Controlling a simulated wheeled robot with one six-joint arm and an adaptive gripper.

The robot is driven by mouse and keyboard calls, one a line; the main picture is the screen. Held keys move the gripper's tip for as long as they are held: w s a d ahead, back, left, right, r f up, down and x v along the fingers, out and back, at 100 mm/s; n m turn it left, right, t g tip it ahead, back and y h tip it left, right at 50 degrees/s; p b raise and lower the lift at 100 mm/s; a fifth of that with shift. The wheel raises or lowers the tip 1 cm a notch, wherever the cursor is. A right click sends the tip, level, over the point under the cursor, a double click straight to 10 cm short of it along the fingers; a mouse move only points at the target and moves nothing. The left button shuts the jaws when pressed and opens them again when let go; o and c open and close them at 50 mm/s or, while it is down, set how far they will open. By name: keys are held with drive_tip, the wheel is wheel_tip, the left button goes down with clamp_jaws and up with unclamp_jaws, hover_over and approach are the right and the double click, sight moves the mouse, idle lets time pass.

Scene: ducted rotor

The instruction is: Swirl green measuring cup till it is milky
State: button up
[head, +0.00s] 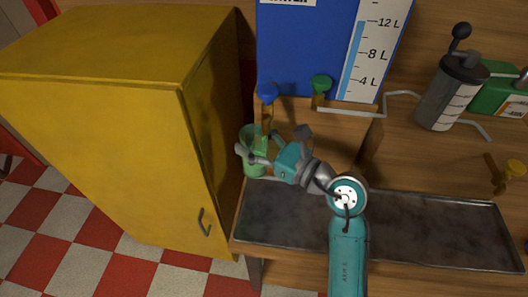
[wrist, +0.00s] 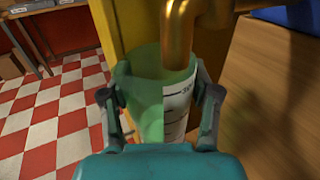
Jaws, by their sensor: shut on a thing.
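A brass spout (wrist: 179,35) comes down at the cup's mouth. I cannot tell what the cup holds or whether it is milky.
A blue water tank (head: 310,50) with a litre scale stands behind, with a blue tap knob (head: 267,91) and a green one (head: 321,83). A metal tray (head: 440,230) lies on the counter. A grey pump canister (head: 450,95) and a green container (head: 497,92) stand at right. The yellow cabinet (head: 130,130) is close on the left.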

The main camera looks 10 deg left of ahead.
drive_tip(key=a, duration=0.4)
drive_tip(key=d, duration=0.6)
drive_tip(key=shift+d, duration=0.2)
idle(0.3)
idle(0.3)
